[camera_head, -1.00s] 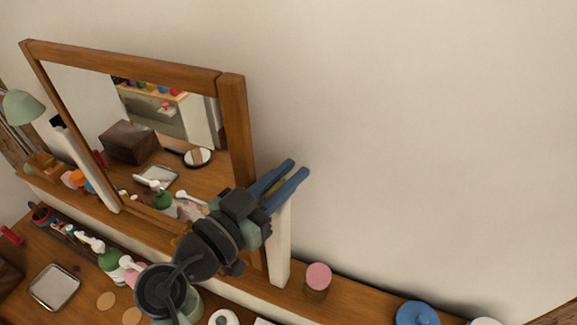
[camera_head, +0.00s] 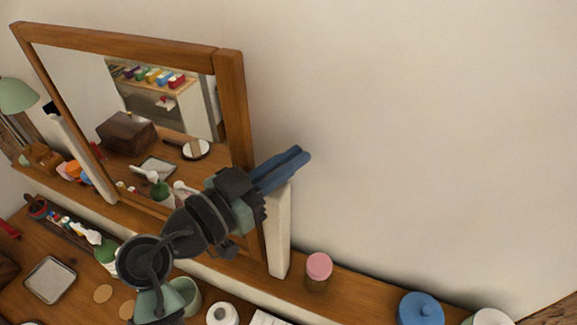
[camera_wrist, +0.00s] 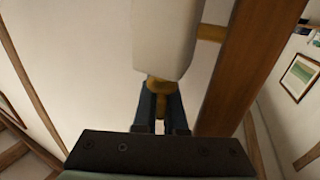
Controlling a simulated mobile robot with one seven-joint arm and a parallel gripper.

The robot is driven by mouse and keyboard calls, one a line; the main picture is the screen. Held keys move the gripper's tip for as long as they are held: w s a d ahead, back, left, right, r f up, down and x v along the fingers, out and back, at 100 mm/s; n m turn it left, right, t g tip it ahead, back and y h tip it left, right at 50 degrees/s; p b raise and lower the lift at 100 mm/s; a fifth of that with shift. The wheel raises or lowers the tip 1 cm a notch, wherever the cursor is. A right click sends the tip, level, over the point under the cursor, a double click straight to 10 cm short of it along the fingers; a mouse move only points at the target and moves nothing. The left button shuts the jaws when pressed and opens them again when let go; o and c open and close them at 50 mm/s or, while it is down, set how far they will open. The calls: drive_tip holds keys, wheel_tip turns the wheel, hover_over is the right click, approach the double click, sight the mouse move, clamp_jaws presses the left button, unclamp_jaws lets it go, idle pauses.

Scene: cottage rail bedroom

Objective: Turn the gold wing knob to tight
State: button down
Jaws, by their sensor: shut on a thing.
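The gold wing knob (camera_wrist: 161,86) sits at the end of the cream post (camera_wrist: 166,40) beside the mirror's wooden frame, seen in the wrist view. My gripper (camera_wrist: 161,108) has its blue fingers on either side of the knob and is shut on it. In the head view my gripper (camera_head: 300,157) reaches to the top of the cream post (camera_head: 279,235) at the mirror's right side. The fingers are close together there and hide the knob. The wood-framed mirror (camera_head: 233,110) stands tilted on the dresser.
A pink-lidded jar (camera_head: 318,270) and a blue lidded pot (camera_head: 420,310) stand right of the post. A white ring-shaped item (camera_head: 222,314), a green cup (camera_head: 186,296) and a metal tray (camera_head: 50,280) lie in front. The wall above right is bare.

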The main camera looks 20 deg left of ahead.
drive_tip(key=shift+s+d+m+g+h+b, duration=0.1)
drive_tip(key=shift+m+g+h+b, duration=0.3)
drive_tip(key=shift+h, duration=0.2)
drive_tip(key=shift+s+d+m+g+h+b, duration=0.1)
drive_tip(key=shift+m+g+h+b, duration=0.2)
drive_tip(key=shift+m+h+b, duration=0.25)
drive_tip(key=c, duration=1.3)
unclamp_jaws()
drive_tip(key=shift+o, duration=0.2)
drive_tip(key=shift+f, duration=0.1)
